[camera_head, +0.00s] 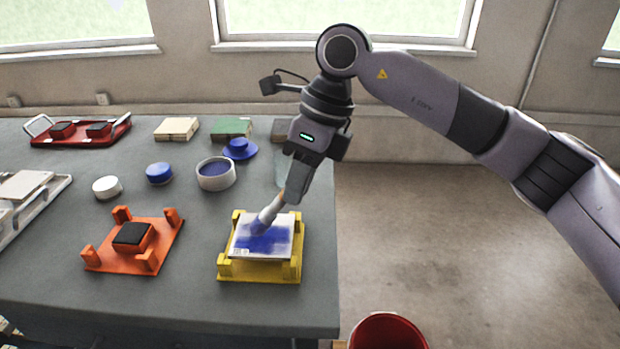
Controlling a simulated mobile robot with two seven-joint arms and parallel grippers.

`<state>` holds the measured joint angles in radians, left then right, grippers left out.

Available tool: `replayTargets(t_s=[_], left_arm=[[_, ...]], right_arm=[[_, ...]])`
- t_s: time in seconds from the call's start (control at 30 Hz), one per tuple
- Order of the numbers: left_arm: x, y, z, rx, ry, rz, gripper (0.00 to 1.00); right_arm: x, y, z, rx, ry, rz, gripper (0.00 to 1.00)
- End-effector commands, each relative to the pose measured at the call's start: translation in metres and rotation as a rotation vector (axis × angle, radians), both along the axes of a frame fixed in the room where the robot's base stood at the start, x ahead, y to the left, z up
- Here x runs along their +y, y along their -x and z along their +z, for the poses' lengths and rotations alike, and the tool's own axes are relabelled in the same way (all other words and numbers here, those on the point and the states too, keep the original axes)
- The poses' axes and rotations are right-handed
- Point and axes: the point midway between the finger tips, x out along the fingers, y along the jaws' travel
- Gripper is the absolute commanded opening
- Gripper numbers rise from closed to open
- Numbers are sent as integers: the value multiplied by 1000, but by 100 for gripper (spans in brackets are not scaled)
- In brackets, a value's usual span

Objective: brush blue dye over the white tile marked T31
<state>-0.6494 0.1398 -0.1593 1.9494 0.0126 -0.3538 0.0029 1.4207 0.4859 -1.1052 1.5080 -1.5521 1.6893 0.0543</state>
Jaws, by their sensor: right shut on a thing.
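A white tile (280,224) lies in a yellow holder (258,271) with raised corner blocks, near the table's right front. Blue dye covers much of its middle and left; white shows at the top right and along the lower left edge. A small mark sits at its lower left corner, too small to read. My right gripper (286,196) is shut on a brush (270,212), tilted down to the left, with its head at the tile's blue part. A white bowl of blue dye (215,175) stands behind the tile. My left gripper is not in view.
An orange holder with a black-topped block (133,235) stands left of the yellow one. White (107,187) and blue (159,173) round pieces, a blue lid (239,150) and a clear vessel stand behind. A red tray (80,140) is far left. A red bucket (388,332) stands off the table.

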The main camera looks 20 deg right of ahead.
Motion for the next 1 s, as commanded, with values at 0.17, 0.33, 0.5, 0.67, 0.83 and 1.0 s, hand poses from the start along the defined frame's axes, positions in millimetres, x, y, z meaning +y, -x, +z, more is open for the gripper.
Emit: replayTargets(t_s=[0.17, 0.33, 0.5, 0.67, 0.83, 1.0], left_arm=[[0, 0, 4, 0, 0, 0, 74], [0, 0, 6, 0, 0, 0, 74], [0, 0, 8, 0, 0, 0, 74], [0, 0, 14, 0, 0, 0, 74], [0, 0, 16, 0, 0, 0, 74], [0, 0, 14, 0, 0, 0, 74]], right_arm=[[16, -5, 0, 1, 2, 1, 0], [26, -8, 0, 1, 1, 0, 0], [27, -12, 0, 1, 1, -1, 0], [23, -25, 2, 2, 2, -2, 0], [19, -33, 1, 1, 2, -1, 0], [14, -33, 0, 0, 1, 0, 0]])
